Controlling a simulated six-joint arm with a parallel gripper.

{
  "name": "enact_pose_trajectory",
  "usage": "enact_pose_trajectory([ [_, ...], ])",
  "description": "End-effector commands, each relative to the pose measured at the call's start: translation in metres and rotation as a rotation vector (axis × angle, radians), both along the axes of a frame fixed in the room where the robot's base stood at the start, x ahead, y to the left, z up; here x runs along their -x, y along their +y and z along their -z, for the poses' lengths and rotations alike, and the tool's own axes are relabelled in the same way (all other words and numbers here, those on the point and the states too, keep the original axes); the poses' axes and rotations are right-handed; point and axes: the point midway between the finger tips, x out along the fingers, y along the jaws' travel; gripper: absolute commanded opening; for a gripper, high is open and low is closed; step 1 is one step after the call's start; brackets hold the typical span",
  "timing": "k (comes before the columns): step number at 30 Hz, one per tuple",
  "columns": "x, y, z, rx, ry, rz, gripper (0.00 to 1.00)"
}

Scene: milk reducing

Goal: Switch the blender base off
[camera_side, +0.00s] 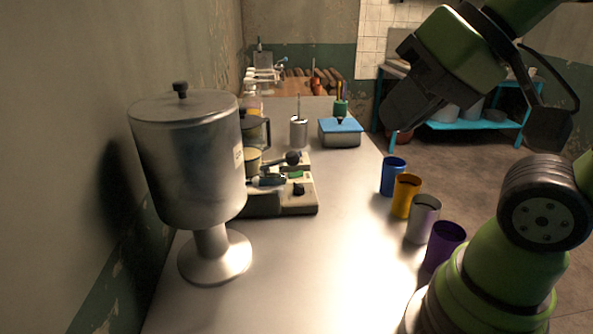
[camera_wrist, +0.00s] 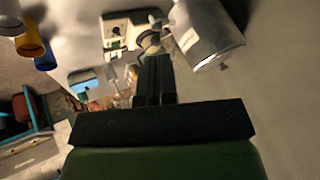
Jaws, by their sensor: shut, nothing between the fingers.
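The blender base (camera_side: 275,203) is a pale, low unit on the metal table, partly hidden by the large metal container in the side view. A black knob (camera_side: 298,189) and a small green patch (camera_side: 295,174) show on it. In the wrist view the base (camera_wrist: 122,22) lies beyond my fingers, with dark and green controls too small to read. My gripper (camera_side: 397,120) is raised above and right of the base in the side view, well apart from it. In the wrist view my gripper (camera_wrist: 153,60) has its fingers together and empty.
The large metal container (camera_side: 190,170) stands at the front left. Blue (camera_side: 393,177), orange (camera_side: 405,196), silver (camera_side: 423,218) and purple (camera_side: 443,246) cups line the right edge. A blue-lidded box (camera_side: 340,132) and a metal canister (camera_side: 299,131) stand farther back. The table's middle is clear.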

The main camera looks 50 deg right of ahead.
Motion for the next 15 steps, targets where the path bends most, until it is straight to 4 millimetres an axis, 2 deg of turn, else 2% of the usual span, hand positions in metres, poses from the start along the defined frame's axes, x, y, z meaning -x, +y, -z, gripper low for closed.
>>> enact_pose_trajectory([
  [5,-0.032,-0.009,-0.016,0.022,0.046,0.037,0.0],
  [10,-0.083,-0.026,-0.028,0.053,0.109,0.096,0.0],
  [15,-0.135,-0.048,-0.028,0.084,0.172,0.16,0.0],
])
